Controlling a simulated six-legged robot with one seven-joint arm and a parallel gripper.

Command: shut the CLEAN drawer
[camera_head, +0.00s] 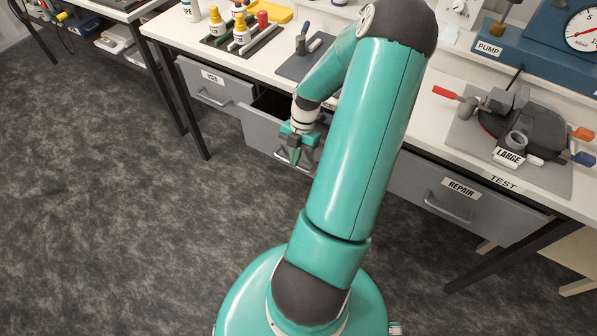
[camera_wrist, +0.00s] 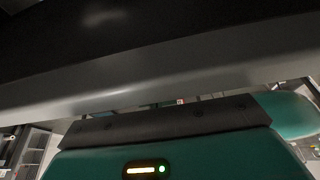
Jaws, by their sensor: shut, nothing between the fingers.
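A grey drawer (camera_head: 257,126) under the middle bench stands pulled out, with its dark inside showing behind its front. No label can be read on it; my arm covers its right part, so I cannot confirm from lettering that it is the CLEAN one. My gripper (camera_head: 295,157) is shut and empty, pointing down at this drawer's front, close to its handle (camera_head: 281,157). Whether it touches the front or handle I cannot tell. In the wrist view a pale grey panel (camera_wrist: 150,85) crosses close in front of my gripper; the fingertips are hidden there.
A grey drawer (camera_head: 213,91) to the left and the REPAIR drawer (camera_head: 450,199) to the right look shut. Bottles (camera_head: 240,30) in a rack, a dark mat (camera_head: 296,67) and a LARGE-labelled fixture (camera_head: 520,125) occupy the benchtop. The carpet (camera_head: 110,220) at left is clear.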

